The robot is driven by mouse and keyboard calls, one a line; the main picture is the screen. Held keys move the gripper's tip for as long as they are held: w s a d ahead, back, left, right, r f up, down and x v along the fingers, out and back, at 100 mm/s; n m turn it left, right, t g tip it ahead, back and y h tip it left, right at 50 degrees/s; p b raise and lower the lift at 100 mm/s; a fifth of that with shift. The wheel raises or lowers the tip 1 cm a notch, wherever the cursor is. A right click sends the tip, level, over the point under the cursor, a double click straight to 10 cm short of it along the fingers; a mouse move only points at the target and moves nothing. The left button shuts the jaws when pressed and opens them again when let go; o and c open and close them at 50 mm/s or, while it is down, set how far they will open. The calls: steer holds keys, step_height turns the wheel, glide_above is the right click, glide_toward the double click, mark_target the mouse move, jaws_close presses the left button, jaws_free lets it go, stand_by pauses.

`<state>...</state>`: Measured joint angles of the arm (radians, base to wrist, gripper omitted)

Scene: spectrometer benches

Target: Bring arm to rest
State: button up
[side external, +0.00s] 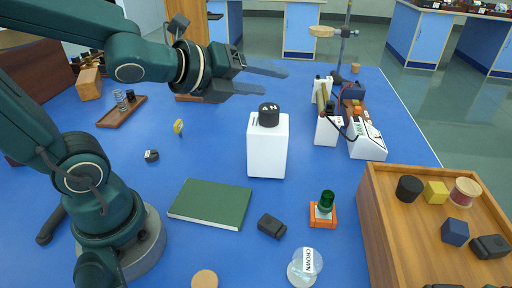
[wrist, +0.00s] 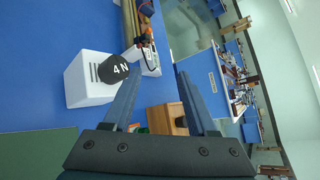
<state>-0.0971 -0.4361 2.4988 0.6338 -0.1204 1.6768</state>
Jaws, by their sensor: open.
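My gripper (side external: 270,79) is open and empty, held above the blue bench at the upper left of the side view. Its two fingers are apart and point to the right. In the wrist view its fingers (wrist: 158,92) frame empty space. A white block (side external: 267,146) with a black cap marked "4 N" (side external: 269,115) on top stands on the bench, below and slightly right of the gripper. The same white block (wrist: 88,80) and black cap (wrist: 113,69) show left of the fingers in the wrist view.
A green book (side external: 210,203), a black block (side external: 272,226) and an orange-based green lamp (side external: 323,210) lie in front. A wooden tray (side external: 372,222) with several small objects is at right. White instruments (side external: 366,137) and a clamp stand (side external: 344,42) stand at the back right.

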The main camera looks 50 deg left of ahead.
steer(key=s+d+f+n+g, duration=0.1)
steer(key=s+f+n+g, duration=0.2)
steer(key=n, duration=0.9)
steer(key=s+d+f+n+g, duration=0.1)
steer(key=s+f+n+g, duration=0.2)
steer(key=s+n, duration=0.7)
steer(key=n+g, duration=0.1)
steer(key=n, duration=0.2)
steer(key=shift+s+g, duration=0.3)
steer(key=shift+d, duration=0.1)
